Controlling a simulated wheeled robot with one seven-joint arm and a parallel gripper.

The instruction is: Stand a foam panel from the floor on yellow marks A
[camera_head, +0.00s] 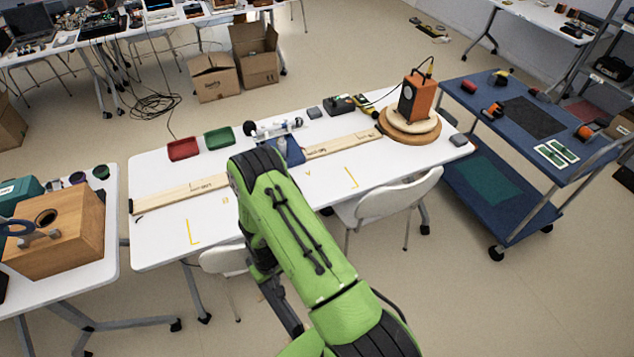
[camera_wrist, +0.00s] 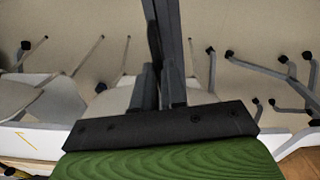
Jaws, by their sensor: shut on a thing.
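My gripper (camera_wrist: 159,82) is shut on a dark grey foam panel (camera_wrist: 170,35), seen nearly edge-on in the wrist view between the fingers. The panel extends away from the fingers to the top of that view, with floor behind it. In the head view my green arm reaches down in front of the white table (camera_head: 160,245) and hides most of the gripper. A dark strip shows below the arm there; I cannot tell how much of it is panel. Yellow corner marks (camera_head: 190,236) lie at the table's front left, and others (camera_head: 350,180) further right. Their letters are too small to read.
A wooden plank (camera_head: 180,193) runs along the table. Red (camera_head: 184,149) and green (camera_head: 219,138) trays stand behind it. An orange speaker (camera_head: 416,98) stands on a round wooden base. White chairs (camera_head: 388,203) stand at the front edge. A blue cart (camera_head: 480,90) is at right.

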